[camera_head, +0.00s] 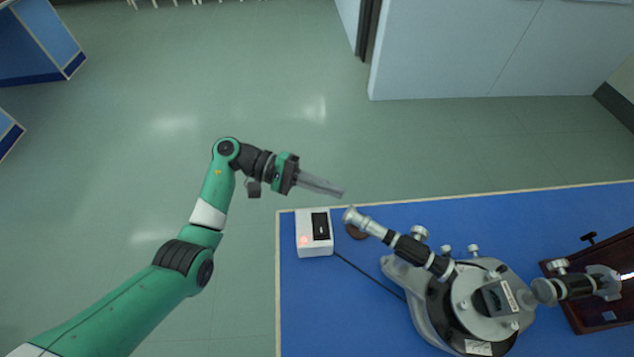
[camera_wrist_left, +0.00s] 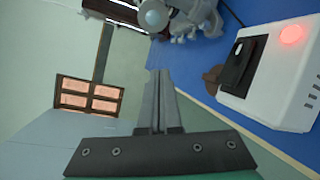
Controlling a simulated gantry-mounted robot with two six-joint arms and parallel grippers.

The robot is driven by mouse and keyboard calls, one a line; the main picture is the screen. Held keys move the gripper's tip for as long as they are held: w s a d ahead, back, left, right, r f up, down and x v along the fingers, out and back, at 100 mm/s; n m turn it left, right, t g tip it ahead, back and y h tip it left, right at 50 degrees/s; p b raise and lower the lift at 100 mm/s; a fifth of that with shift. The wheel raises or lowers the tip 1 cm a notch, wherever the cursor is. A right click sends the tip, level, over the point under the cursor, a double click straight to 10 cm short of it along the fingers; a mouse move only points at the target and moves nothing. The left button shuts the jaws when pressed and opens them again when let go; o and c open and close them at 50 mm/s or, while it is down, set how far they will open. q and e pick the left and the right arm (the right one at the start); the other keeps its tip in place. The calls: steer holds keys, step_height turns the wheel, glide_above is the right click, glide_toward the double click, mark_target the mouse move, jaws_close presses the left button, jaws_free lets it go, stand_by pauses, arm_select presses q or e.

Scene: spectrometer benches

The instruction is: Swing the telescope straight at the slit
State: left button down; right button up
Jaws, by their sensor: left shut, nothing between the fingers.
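The spectrometer (camera_head: 484,305) stands on the blue bench with a round turntable in its middle. One tube, seemingly the telescope (camera_head: 408,247), points to the upper left and ends in a silver eyepiece. The opposite tube (camera_head: 577,287), seemingly the one with the slit, points right. The two tubes are not in one line. My left gripper (camera_head: 342,192) is shut and empty, just beyond the bench's far edge, above and left of the silver end, apart from it. Its closed fingers also show in the left wrist view (camera_wrist_left: 160,75). My right gripper is not in view.
A white box (camera_head: 314,243) with a red light and black switch sits at the bench's left corner, with a dark cable. A dark wooden box (camera_head: 580,310) stands right. Open floor lies beyond the bench.

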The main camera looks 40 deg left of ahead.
arm_select(q)
steer(key=shift+s+d+r+p, duration=0.15)
steer(key=shift+s+d+r, duration=0.1)
steer(key=shift+d, duration=0.55)
steer(key=shift+s+d+r+p, duration=0.15)
steer(key=shift+s+d, duration=0.05)
steer(key=shift+d, duration=0.6)
steer(key=shift+s+d+r+p, duration=0.15)
steer(key=shift+s+d+r, duration=0.1)
steer(key=shift+d, duration=0.55)
